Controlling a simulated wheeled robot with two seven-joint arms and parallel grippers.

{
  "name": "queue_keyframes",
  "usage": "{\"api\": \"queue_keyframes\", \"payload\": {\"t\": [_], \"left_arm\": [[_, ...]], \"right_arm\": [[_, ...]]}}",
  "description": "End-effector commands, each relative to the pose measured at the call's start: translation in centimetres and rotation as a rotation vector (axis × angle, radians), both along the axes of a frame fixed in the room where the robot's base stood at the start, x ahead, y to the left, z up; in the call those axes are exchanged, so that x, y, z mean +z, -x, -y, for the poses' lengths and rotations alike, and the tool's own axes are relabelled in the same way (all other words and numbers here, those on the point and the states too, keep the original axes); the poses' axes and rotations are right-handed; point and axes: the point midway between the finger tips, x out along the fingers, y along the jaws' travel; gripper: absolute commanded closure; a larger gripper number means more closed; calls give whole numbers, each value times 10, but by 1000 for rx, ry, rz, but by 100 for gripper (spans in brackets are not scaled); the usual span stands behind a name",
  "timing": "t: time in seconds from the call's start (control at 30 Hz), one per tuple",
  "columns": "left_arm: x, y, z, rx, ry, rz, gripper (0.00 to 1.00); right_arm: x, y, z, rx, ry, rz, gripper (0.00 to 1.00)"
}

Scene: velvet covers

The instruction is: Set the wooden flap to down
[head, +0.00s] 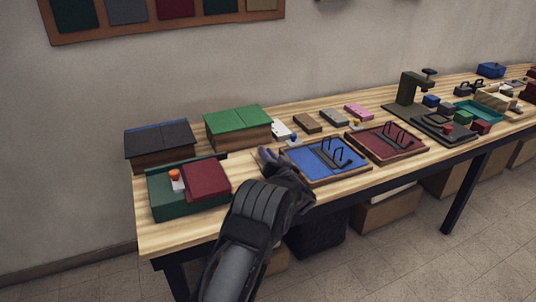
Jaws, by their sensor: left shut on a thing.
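My left gripper (270,156) reaches over the front edge of the table, at the left side of a wood-framed tray with a blue lining (345,173). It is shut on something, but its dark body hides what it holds. I cannot single out the wooden flap with certainty. Near the gripper are a wooden box with a green two-panel top (238,120), a wooden box with a dark top (158,140) and a green box with a dark red panel (207,178). My right gripper is not in view.
On the wooden table (170,236), a red-lined tray (387,142) stands right of the blue one. Several small blocks lie behind the trays. A dark press-like stand (409,89) is further right. An orange-topped knob (174,175) rises from the green box.

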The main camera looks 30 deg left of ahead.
Motion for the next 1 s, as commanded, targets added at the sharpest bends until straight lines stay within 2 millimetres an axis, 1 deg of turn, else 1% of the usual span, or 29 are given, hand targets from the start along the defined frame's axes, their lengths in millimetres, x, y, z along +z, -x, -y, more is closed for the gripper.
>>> {"api": "queue_keyframes", "payload": {"t": [0.03, 0.17, 0.2, 0.37, 0.8, 0.87, 1.0], "left_arm": [[-8, 5, -6, 13, 0, -15, 100], [-8, 6, -6, 13, 1, -15, 100], [-8, 5, -6, 13, 1, -16, 80], [-8, 5, -6, 11, 2, -13, 67], [-3, 2, -1, 3, 1, -6, 67], [-3, 3, 1, 2, 2, -5, 67], [-4, 10, 11, 3, 3, -6, 67]], "right_arm": [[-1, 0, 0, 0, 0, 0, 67], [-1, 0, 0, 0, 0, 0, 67], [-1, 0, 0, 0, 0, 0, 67], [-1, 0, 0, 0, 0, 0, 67], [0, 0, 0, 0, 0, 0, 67], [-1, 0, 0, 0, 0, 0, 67], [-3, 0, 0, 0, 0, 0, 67]]}}
